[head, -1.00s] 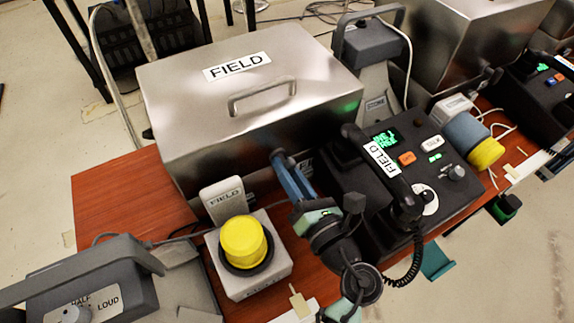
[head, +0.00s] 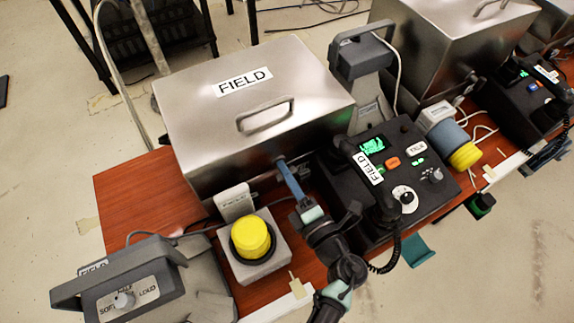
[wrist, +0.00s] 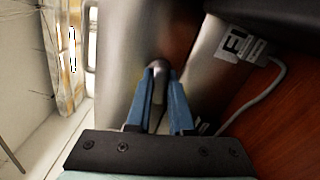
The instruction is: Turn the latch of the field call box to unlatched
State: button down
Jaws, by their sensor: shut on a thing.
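The field call box is a large brushed-metal box (head: 195,125) with a "FIELD" label and a lid handle. It stands on the red-brown table in the head view. My gripper (head: 282,163) reaches its front face near the right end. In the wrist view my gripper (wrist: 159,75) has its two blue fingers shut on a small rounded grey latch (wrist: 159,82) standing out from the metal face. The fingers hide part of the latch, and in the head view they hide it. I cannot tell its exact angle.
A yellow button on a grey base (head: 252,240) stands close left of my arm. A black phone console (head: 440,190) with a "FIELD" handset stands close right. A grey volume unit (head: 125,290) is at the lower left. The table's left end (head: 130,195) is bare.

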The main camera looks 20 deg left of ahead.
jog(key=shift+m+p, duration=0.65)
jog(key=shift+m, duration=0.45)
jog(key=c, duration=0.8)
grip_release()
jog(key=v, duration=1.3)
